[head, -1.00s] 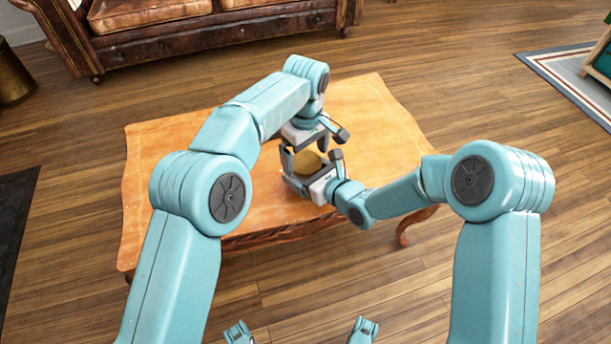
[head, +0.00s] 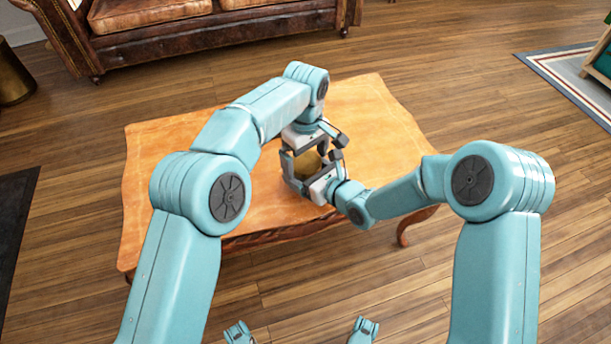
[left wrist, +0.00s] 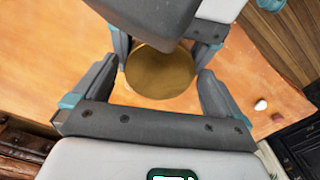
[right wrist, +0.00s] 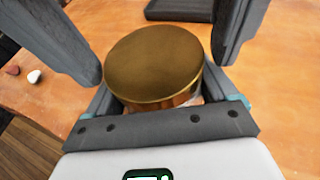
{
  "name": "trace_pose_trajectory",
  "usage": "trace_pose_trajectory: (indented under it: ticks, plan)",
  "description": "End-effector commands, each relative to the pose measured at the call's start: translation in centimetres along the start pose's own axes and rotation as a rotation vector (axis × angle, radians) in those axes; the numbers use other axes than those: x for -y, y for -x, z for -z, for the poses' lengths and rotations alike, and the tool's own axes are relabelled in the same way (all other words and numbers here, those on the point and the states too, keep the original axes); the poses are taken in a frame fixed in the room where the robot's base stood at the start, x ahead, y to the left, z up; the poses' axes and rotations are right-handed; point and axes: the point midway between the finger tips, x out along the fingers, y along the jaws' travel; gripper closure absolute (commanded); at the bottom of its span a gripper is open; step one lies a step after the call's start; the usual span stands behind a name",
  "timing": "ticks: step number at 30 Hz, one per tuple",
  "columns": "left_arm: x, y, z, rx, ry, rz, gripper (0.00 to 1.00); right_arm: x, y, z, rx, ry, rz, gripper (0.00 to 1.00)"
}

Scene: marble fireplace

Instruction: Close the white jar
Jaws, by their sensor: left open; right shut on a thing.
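The jar shows mainly as a round gold-brown lid (right wrist: 155,62) in the right wrist view, with a small pale patch of body below its rim. The lid also shows in the left wrist view (left wrist: 160,72) and in the head view (head: 307,164), between my grippers. My right gripper (head: 313,168) is shut on the jar from the near right side. My left gripper (head: 315,146) is open above the jar, its fingers on either side of the lid. Whether those fingers touch it, I cannot tell. Most of the white body is hidden.
The jar is over an orange wooden table (head: 170,160) with wide clear areas. Two small pebble-like things, one white (right wrist: 34,76) and one reddish (right wrist: 12,70), lie on the table. A brown leather sofa (head: 200,35) stands behind the table.

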Motion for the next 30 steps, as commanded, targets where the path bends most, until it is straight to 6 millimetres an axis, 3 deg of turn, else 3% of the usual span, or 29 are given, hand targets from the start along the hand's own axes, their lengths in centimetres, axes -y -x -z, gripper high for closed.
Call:
trace_pose_trajectory:
  ticks: [9, 22, 23, 24, 30]
  plan:
    - [-0.1, 3.9, 0.0, -0.001, -0.001, -0.002, 0.0, 0.0, 0.0, 0.0, 0.001, 0.0, 0.001, 0.99]
    - [0.0, 4.4, 0.0, 0.0, -0.001, -0.001, 0.0, 0.0, 0.0, -0.1, 0.001, 0.0, 0.001, 0.99]
    - [0.0, 4.4, 0.0, 0.0, -0.001, -0.001, 0.0, 0.0, 0.0, -0.1, 0.001, 0.0, 0.001, 0.11]
    - [0.0, 4.4, 0.0, 0.0, 0.0, -0.001, 0.0, 0.0, 0.0, -0.1, 0.001, 0.0, 0.001, 0.0]
    - [0.0, 4.4, 0.0, 0.0, 0.0, -0.001, 0.0, 0.0, 0.0, 0.0, 0.001, 0.0, 0.0, 0.0]
